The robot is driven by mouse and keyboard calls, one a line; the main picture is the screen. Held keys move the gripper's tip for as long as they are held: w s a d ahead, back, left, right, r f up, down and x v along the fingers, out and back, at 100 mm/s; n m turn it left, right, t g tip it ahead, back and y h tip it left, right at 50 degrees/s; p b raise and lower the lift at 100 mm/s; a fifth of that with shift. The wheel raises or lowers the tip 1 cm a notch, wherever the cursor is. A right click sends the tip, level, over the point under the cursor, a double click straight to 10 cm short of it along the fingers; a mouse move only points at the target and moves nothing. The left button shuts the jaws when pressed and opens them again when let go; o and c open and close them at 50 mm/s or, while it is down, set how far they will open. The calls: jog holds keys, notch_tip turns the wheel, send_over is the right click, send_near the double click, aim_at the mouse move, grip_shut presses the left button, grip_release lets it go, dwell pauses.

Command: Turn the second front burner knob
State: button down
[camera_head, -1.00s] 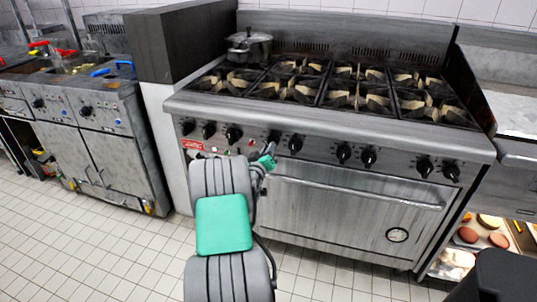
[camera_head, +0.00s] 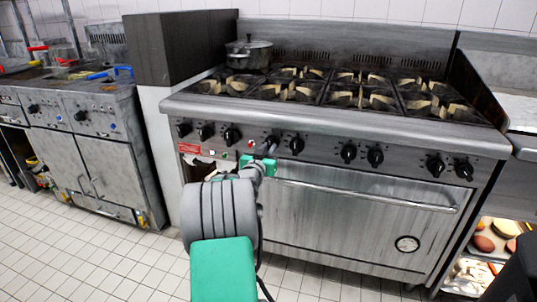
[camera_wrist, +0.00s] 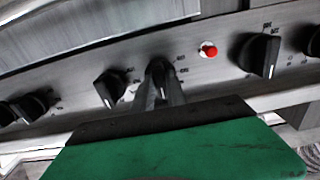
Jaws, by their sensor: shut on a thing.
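The range (camera_head: 330,215) has a row of black knobs along its front panel. My gripper (camera_head: 268,147) is at the panel, just right of the red indicator, and partly covers one knob (camera_head: 273,140). In the wrist view my gripper (camera_wrist: 160,98) is shut on that black knob (camera_wrist: 160,76), its dark fingers on either side of it. A free knob (camera_head: 296,144) stands just right of it in the head view; the wrist view shows this knob (camera_wrist: 110,88) on the left. The held knob's setting cannot be read.
The red indicator (camera_wrist: 208,50) and another knob (camera_wrist: 260,54) lie right of my gripper in the wrist view. The oven handle (camera_head: 370,195) runs below the panel. A lidded pot (camera_head: 249,54) stands on the range. Fryers (camera_head: 90,150) stand left; tiled floor lies between.

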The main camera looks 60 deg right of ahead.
dwell(0.4)
jog(key=c, duration=1.3)
grip_release()
jog(key=shift+c, duration=0.2)
jog(key=s+a, duration=0.1)
jog(key=a, duration=0.6)
jog(key=shift+s+a+p, duration=0.15)
jog(key=shift+a+p, duration=0.25)
jog(key=shift+p, duration=0.05)
